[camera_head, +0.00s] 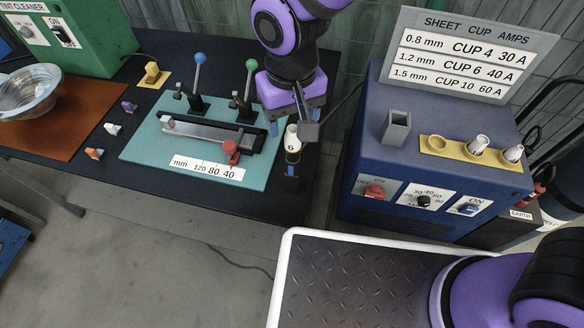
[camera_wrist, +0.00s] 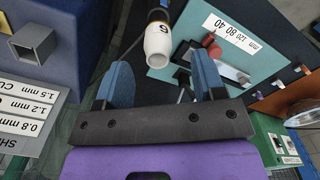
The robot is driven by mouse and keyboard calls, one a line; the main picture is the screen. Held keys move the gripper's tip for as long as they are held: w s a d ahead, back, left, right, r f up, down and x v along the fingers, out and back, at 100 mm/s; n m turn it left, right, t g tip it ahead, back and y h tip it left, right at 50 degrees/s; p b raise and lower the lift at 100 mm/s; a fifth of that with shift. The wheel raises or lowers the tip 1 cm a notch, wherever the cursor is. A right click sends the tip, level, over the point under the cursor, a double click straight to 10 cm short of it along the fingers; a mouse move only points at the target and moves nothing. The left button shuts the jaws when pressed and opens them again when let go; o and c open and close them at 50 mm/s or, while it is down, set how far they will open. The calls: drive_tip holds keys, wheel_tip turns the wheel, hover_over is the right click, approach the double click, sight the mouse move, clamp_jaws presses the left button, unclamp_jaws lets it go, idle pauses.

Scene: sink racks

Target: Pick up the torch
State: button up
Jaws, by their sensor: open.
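The torch has a white cup (camera_head: 292,143) at its upper end and a dark body (camera_head: 292,172) with a blue patch below. It stands roughly upright at the right end of the black bench. My gripper (camera_head: 294,118) is just above and behind it, pointing down. In the wrist view the torch's white cup (camera_wrist: 158,42) bears a dark digit and points toward my gripper (camera_wrist: 163,78). The two blue fingers are spread apart, with the cup lying in the gap, slightly beyond the tips. I see no contact. The torch's lower part is partly hidden in the wrist view.
A teal board (camera_head: 140,146) with two levers and a clamp lies left of the torch. A blue welder box (camera_head: 350,150) with a cup rack (camera_head: 455,158) and sign (camera_head: 470,50) stands to the right. Floor shows between bench and box. Several small coloured pieces lie further left.

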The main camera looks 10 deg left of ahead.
sight(292, 141)
drive_tip(key=shift+d+f, duration=0.15)
drive_tip(key=shift+f, duration=3)
clamp_jaws()
